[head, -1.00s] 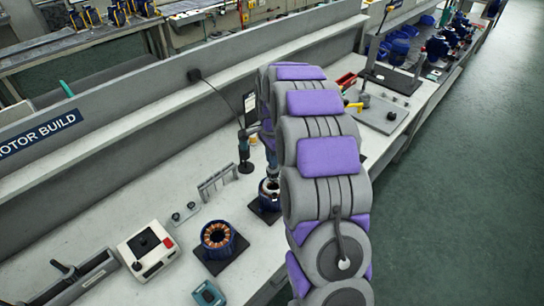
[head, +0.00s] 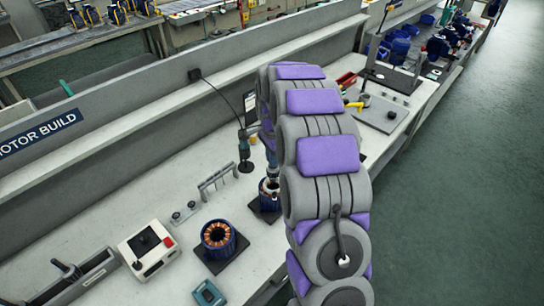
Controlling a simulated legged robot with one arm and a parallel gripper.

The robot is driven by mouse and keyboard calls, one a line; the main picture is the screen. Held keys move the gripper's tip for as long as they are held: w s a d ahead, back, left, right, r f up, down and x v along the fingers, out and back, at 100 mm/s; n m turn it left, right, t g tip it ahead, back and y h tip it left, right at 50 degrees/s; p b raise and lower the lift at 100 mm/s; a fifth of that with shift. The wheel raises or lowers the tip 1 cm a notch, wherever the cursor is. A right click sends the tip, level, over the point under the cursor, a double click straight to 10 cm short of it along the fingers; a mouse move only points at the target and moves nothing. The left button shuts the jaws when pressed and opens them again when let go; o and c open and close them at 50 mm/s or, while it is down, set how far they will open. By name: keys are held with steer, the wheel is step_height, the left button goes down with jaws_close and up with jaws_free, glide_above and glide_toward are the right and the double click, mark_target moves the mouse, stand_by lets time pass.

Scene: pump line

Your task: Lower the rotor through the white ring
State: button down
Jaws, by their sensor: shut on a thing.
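My gripper (head: 272,172) shows small, just left of my thick grey and purple arm. The white ring (head: 270,184) shows as a pale patch at the top of this housing, right under the gripper. My arm hides the housing's right side. I cannot tell how deep the rotor sits in the ring.
A second blue housing with copper windings (head: 218,240) stands on a dark plate, front left. A control box with a joystick (head: 147,252), a small metal rack (head: 218,181) and a dark hanging tool (head: 244,150) are nearby.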

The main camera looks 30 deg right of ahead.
mark_target(272, 174)
steer(key=shift+f+b, duration=0.35)
steer(key=shift+f, duration=3.9)
stand_by(1.3)
steer(key=c, duration=1.1)
jaws_free()
steer(key=shift+o, duration=0.3)
steer(key=shift+o, duration=1)
steer(key=shift+r, duration=0.1)
steer(key=shift+r+p, duration=0.85)
steer(key=shift+r, duration=1.55)
